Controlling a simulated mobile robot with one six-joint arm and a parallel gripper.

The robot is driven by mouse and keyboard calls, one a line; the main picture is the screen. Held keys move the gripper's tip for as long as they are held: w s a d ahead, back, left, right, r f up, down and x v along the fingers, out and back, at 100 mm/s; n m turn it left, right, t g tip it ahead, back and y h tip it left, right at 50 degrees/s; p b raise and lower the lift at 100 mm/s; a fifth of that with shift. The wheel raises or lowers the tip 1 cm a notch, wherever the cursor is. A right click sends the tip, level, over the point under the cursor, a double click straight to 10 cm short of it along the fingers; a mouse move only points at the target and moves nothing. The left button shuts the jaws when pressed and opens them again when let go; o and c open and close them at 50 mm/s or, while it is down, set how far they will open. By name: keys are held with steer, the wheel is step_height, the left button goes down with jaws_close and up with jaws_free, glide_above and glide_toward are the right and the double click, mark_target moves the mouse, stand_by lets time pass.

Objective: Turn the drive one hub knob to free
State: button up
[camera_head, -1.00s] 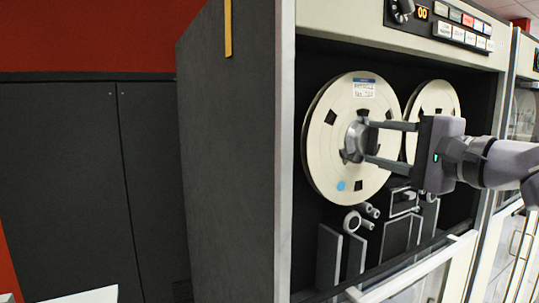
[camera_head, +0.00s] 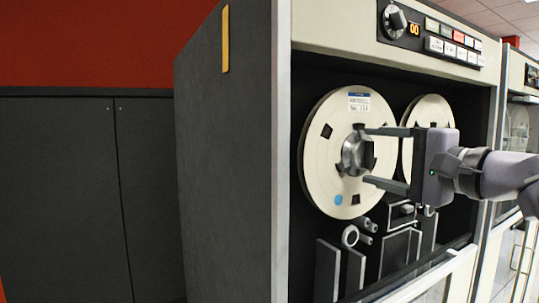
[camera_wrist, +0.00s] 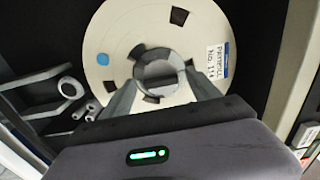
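The silver hub knob (camera_head: 357,153) stands out from the middle of a cream tape reel (camera_head: 321,178), the nearer of two on the tape drive. The reel has dark windows, a blue dot and a white label. My gripper (camera_head: 363,155) is open in front of the hub, one finger above it and one below. In the wrist view, the hub knob (camera_wrist: 158,72) shows as a metal ring with a dark centre between the fingertips (camera_wrist: 160,80). A clear gap to the upper finger cannot be made out. The knob's setting cannot be read.
A second reel (camera_head: 426,125) sits behind my gripper. Tape guides and rollers (camera_head: 359,237) lie below the reels. A control panel (camera_head: 448,32) with a dial, orange digits and buttons runs above. The dark cabinet side (camera_head: 225,160) stands left.

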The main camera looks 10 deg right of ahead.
steer(key=p+v, duration=0.2)
steer(key=v, duration=1.5)
steer(key=shift+s, duration=0.25)
